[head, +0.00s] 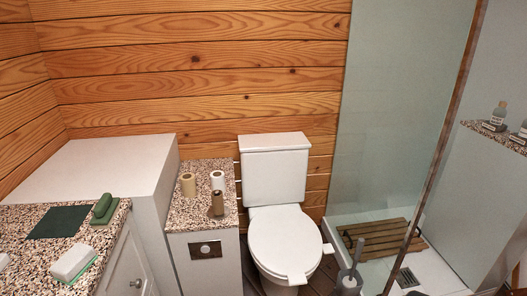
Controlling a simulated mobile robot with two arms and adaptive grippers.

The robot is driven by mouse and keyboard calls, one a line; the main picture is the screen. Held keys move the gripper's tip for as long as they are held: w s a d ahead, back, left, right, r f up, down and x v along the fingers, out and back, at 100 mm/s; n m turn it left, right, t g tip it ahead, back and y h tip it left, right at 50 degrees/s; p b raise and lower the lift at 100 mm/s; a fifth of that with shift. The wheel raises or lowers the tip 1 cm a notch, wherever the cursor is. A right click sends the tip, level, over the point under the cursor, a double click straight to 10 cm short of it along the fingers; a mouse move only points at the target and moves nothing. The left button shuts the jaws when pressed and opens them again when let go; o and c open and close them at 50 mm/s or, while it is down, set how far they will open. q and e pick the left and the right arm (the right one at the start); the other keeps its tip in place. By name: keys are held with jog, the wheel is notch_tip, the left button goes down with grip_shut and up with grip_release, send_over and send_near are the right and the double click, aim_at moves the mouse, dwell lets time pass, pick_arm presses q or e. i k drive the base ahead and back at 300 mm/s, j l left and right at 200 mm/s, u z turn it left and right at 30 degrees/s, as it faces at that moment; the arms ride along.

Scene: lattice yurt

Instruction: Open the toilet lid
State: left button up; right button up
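A white toilet (275,178) stands against the wooden wall, in the middle of the head view. Its tank is upright at the back. The lid (284,243) lies flat and closed over the bowl, with a small tab at its front edge. Neither of my grippers shows in the head view, so I cannot see whether they are open or shut.
Left of the toilet is a low granite-topped cabinet (210,222) with several rolls on it. A speckled counter (60,262) is at far left. A glass shower (400,110) with a wooden mat (381,239) is at right.

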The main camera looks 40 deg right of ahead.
aim_at(284, 242)
jog(key=l+z, duration=0.1)
jog(key=z, duration=0.75)
jog(key=l+z, duration=0.1)
jog(key=z, duration=0.3)
jog(key=i+z, duration=0.1)
jog(key=z, duration=0.35)
